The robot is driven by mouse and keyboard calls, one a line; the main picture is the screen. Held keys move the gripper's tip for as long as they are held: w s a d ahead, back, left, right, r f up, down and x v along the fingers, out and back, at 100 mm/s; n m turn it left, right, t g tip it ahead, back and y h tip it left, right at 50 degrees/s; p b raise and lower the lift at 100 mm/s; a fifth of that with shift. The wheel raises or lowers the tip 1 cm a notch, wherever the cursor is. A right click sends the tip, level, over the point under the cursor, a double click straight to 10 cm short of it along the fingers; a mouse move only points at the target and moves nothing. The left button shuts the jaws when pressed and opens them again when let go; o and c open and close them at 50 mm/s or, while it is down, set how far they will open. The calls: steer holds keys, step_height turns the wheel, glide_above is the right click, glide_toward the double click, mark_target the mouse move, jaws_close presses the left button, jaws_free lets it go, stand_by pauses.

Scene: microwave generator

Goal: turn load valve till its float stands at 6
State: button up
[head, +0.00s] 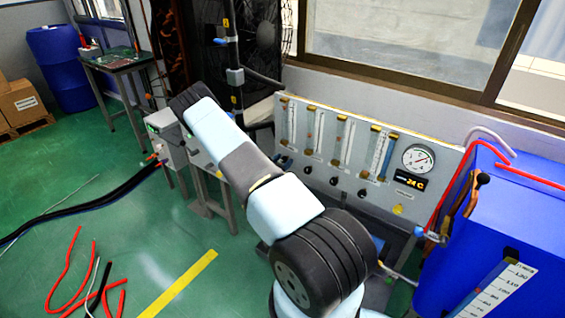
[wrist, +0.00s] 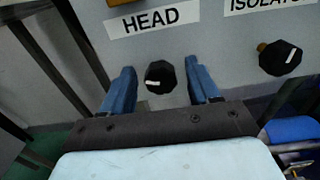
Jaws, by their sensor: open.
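In the wrist view a black faceted knob (wrist: 160,77) with a white mark sits under a label reading HEAD (wrist: 143,21). My gripper (wrist: 159,68) is open, with one blue finger on each side of this knob and visible gaps between. A second black knob (wrist: 280,58) is to the right under a partly cut-off ISOLATOR label. In the head view the grey flow panel (head: 378,212) carries several upright float tubes (head: 340,143) with black knobs below. No label for the load valve is readable, and the floats are too small to read. My gripper is hidden there by my arm.
A round gauge (head: 418,158) and a 24 C display (head: 410,183) are at the panel's right. A blue tank (head: 520,215) with red hoses stands right of it. Loose red hoses (head: 65,270) and black cables lie on the green floor at left.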

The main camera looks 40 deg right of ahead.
steer(key=shift+c, duration=0.3)
steer(key=c, duration=1)
steer(key=o, duration=1.1)
steer(key=shift+c, duration=0.2)
steer(key=v, duration=1.4)
